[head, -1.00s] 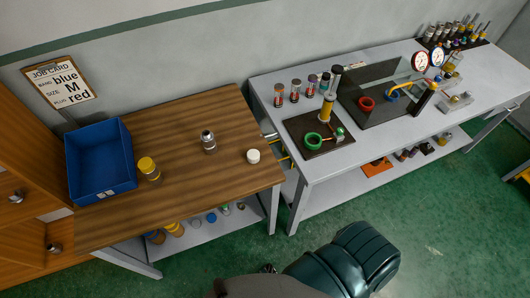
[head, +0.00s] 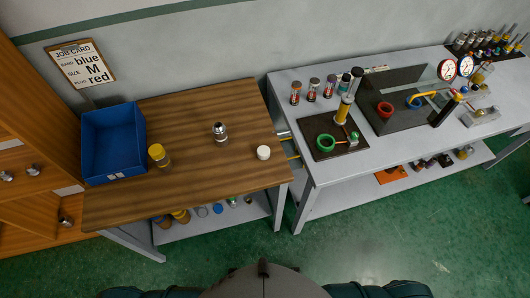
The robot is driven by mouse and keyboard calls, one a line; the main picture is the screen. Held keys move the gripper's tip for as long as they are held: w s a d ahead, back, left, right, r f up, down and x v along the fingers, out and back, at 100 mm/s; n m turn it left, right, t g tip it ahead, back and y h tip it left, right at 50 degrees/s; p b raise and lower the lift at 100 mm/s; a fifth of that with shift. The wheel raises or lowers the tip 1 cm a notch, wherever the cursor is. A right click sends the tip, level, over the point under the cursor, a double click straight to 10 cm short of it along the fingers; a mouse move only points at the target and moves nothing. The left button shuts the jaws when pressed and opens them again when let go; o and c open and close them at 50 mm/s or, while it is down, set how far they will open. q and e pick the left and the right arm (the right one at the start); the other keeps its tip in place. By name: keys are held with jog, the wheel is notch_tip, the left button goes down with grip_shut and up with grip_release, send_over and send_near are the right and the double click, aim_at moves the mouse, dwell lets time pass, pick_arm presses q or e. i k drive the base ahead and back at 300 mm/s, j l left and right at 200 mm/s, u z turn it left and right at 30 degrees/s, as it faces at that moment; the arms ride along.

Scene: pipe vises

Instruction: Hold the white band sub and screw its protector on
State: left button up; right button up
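A metal sub (head: 220,133) stands upright on the wooden table, near its middle. It looks silver with a dark lower part; I cannot make out a white band at this size. A short white cap-like piece (head: 263,152), which may be the protector, sits apart from it to the right, near the table's right edge. A piece with a yellow cap (head: 159,155) stands to the left, beside the blue bin. Neither of my grippers is in view.
A grey bench (head: 400,150) on the right holds a green ring (head: 324,143), a red ring (head: 385,109) and gauges (head: 446,69). The wooden table's front is clear.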

aim_at(220, 130)
jog(key=u, duration=1.55)
jog(key=k+l, duration=0.75)
jog(key=i, duration=0.5)
